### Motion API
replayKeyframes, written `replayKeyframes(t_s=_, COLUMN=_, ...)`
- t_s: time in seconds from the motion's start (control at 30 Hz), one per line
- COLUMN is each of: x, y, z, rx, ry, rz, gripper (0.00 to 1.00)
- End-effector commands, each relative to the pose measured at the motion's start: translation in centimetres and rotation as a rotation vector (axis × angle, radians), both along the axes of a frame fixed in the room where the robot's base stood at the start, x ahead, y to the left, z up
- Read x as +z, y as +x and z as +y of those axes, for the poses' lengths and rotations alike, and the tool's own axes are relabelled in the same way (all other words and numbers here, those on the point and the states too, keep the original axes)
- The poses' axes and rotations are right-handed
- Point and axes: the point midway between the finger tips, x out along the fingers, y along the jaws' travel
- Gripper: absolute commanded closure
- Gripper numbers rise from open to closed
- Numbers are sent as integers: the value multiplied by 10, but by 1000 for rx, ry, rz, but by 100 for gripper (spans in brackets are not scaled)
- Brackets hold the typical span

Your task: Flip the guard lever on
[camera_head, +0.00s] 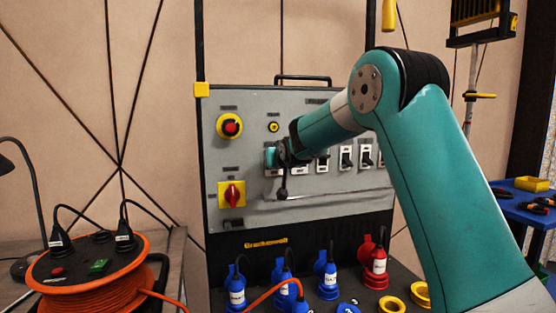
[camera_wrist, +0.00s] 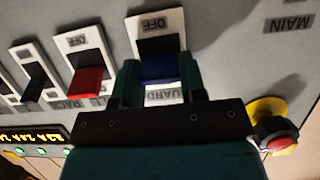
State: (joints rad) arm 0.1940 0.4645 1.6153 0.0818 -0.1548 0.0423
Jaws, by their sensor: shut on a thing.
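The guard lever (camera_wrist: 160,70) is a blue toggle on a white plate (camera_wrist: 172,22). The plate shows an upside-down "OFF", and a partly covered label reading "UARD" shows below the lever. My gripper (camera_wrist: 159,76) is shut on the lever, one dark green finger on each side. In the head view my gripper (camera_head: 275,159) is against the left end of the switch row on the grey panel (camera_head: 330,215). My wrist and fingers hide the lever there.
A red toggle (camera_wrist: 88,79) and a black toggle (camera_wrist: 35,82) stand close beside it. A red button (camera_head: 229,126) and a red rotary switch (camera_head: 232,195) are to the left. Blue plugs (camera_head: 327,281) and an orange cable reel (camera_head: 95,275) lie below.

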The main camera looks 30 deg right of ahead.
Motion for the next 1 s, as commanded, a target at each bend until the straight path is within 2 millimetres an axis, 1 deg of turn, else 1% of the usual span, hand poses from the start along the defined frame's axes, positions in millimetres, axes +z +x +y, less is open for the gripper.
replayKeyframes(t_s=0.2, x=-1, y=0, z=-1, rx=-3, ry=0, rz=2, gripper=85)
replayKeyframes(t_s=0.23, x=-1, y=-1, z=-1, rx=-2, ry=1, rz=2, gripper=60)
replayKeyframes(t_s=0.33, x=-1, y=0, z=-1, rx=-2, ry=0, rz=2, gripper=37)
replayKeyframes(t_s=0.6, x=0, y=0, z=0, rx=0, ry=0, rz=0, gripper=36)
replayKeyframes(t_s=0.73, x=3, y=-7, z=2, rx=0, ry=-1, rz=-2, gripper=36)
replayKeyframes(t_s=0.87, x=10, y=-26, z=8, rx=1, ry=0, rz=-3, gripper=36)
replayKeyframes(t_s=1.0, x=22, y=-58, z=17, rx=1, ry=-1, rz=-4, gripper=36)
